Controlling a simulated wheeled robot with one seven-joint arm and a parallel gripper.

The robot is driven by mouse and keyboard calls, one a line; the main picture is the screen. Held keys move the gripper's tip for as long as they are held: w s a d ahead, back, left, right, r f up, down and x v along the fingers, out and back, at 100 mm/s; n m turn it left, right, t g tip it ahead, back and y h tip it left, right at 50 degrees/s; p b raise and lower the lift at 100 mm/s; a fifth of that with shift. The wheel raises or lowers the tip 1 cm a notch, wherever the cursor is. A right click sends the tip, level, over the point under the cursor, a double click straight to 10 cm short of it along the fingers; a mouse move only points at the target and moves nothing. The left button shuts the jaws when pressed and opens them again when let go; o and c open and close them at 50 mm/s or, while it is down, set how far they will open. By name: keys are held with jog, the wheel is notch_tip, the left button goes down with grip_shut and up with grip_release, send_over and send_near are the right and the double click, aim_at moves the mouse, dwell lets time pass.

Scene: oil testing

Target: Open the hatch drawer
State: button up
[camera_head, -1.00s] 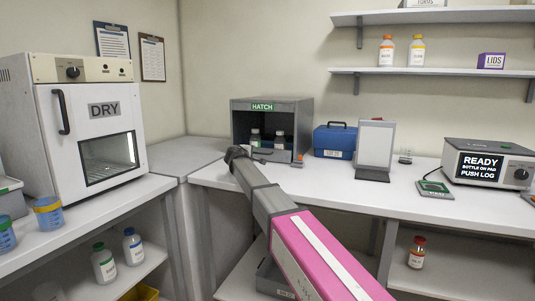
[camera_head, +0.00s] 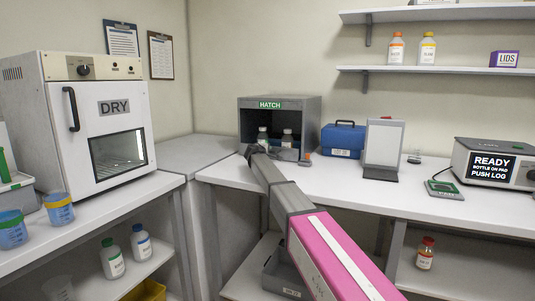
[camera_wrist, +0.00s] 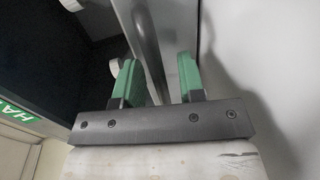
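The hatch (camera_head: 307,112) is a grey box with a green HATCH label, on the back counter by the corner. Two white-capped bottles (camera_head: 287,139) stand in its dark front opening. In the wrist view, the label (camera_wrist: 18,112) shows at the left edge and a grey handle bar (camera_wrist: 147,40) runs between my green fingertips. My gripper (camera_wrist: 158,78) is open, its fingers apart on either side of the bar; whether either touches it I cannot tell. In the head view my gripper (camera_head: 256,153) is at the hatch's lower front, and my arm hides part of the drawer front.
A blue case (camera_head: 342,139), a grey upright panel (camera_head: 383,150) and a READY device (camera_head: 495,160) stand to the right on the counter. A DRY oven (camera_head: 105,135) is at left. Bare counter (camera_head: 340,185) lies in front of the hatch.

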grip_shut()
jog(key=f+v, duration=0.1)
jog(key=v, duration=0.7)
jog(key=f+v, duration=0.2)
jog(key=v, duration=0.6)
jog(key=s+f+v, duration=0.1)
jog(key=f+v, duration=0.1)
jog(key=v, duration=0.7)
jog(key=shift+s+a+f, duration=0.1)
jog(key=shift+f, duration=0.05)
grip_release()
jog(key=shift+s, duration=0.1)
jog(key=v, duration=1)
jog(key=shift+s, duration=0.3)
jog(key=shift+s+a, duration=0.1)
jog(key=shift+a, duration=0.05)
